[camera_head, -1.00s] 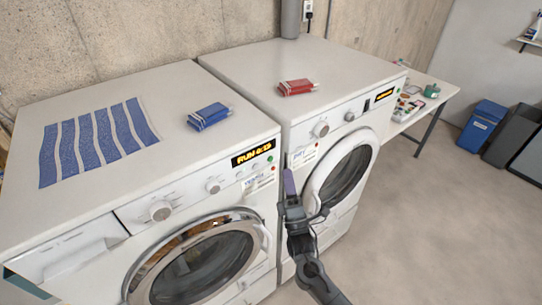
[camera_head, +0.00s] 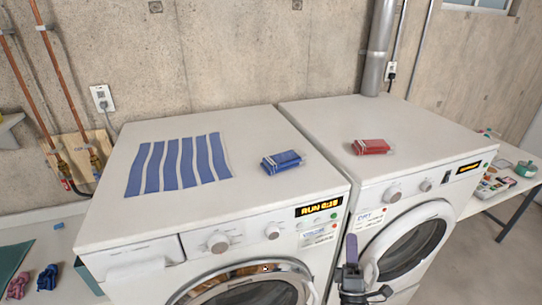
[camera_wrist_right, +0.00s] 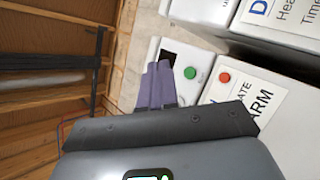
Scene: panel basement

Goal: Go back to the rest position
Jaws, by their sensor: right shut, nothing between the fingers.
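My right gripper (camera_head: 351,250) is in front of the two machines, near the gap between them, with its purple fingertips pointing up. In the right wrist view the purple fingers (camera_wrist_right: 157,85) are together and hold nothing. Beyond them a green button (camera_wrist_right: 190,73) and a red button (camera_wrist_right: 224,77) show on the machine fronts. The fingers look apart from the panels, though the exact gap cannot be told. My left gripper is not in view.
The dryer (camera_head: 330,120) carries a red packet (camera_head: 371,147). A side table (camera_head: 505,203) with small items stands at the right.

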